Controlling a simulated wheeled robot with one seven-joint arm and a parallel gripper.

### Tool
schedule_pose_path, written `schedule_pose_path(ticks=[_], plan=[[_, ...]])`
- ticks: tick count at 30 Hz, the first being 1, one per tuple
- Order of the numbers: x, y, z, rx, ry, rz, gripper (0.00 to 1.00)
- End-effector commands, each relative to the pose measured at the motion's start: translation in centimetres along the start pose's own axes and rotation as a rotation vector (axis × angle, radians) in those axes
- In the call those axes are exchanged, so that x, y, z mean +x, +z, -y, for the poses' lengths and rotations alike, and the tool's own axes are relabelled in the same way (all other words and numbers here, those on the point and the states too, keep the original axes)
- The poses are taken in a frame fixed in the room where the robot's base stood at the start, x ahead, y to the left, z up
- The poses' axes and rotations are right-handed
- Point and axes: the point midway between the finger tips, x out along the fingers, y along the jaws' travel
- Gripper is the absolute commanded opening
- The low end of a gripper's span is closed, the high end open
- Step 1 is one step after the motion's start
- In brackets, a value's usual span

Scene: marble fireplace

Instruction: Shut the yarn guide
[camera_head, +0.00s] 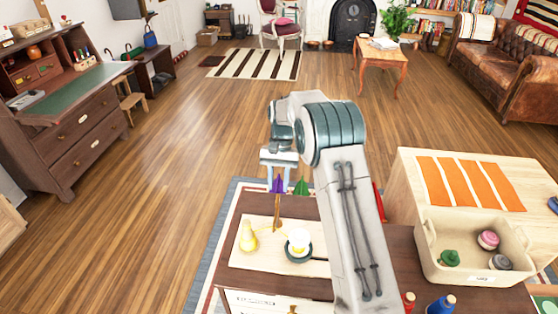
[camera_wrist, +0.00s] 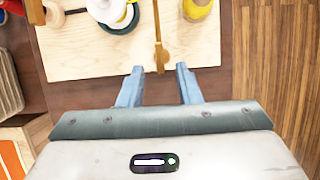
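A wooden board (camera_head: 250,258) lies on the dark table below my arm. A thin brass-brown bar (camera_head: 277,215), which looks like the yarn guide, stands out over the board's far edge. In the wrist view the bar (camera_wrist: 158,45) points toward my gripper (camera_wrist: 160,82), its end between the two fingers. My gripper (camera_head: 278,185) is open, and I cannot tell whether either finger touches the bar. A yellow cone (camera_head: 248,238) and a white and yellow spool (camera_head: 298,242) on a dark green base stand on the board, on either side of the bar. The bar's pivot is unclear.
A cream bin (camera_head: 433,258) with several spools stands to the right, by a light wooden box (camera_head: 415,180) with an orange striped cloth. Red (camera_head: 409,301) and blue (camera_head: 441,304) bottles stand at the front. Purple and green pointed things show near my gripper. Open floor lies left.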

Motion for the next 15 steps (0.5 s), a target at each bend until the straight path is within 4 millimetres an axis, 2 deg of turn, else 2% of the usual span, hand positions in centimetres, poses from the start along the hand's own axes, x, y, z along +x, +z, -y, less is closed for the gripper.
schedule_pose_path(ticks=[1,6,10,15], plan=[[-1.2,-0.1,0.0,0.0,-0.002,-0.005,0.31],[-5.0,-0.1,0.0,0.0,-0.001,-0.004,0.31],[-7.3,-0.1,0.0,0.0,-0.001,-0.003,0.31],[-9.0,-0.1,0.0,0.001,-0.001,-0.001,0.31]])
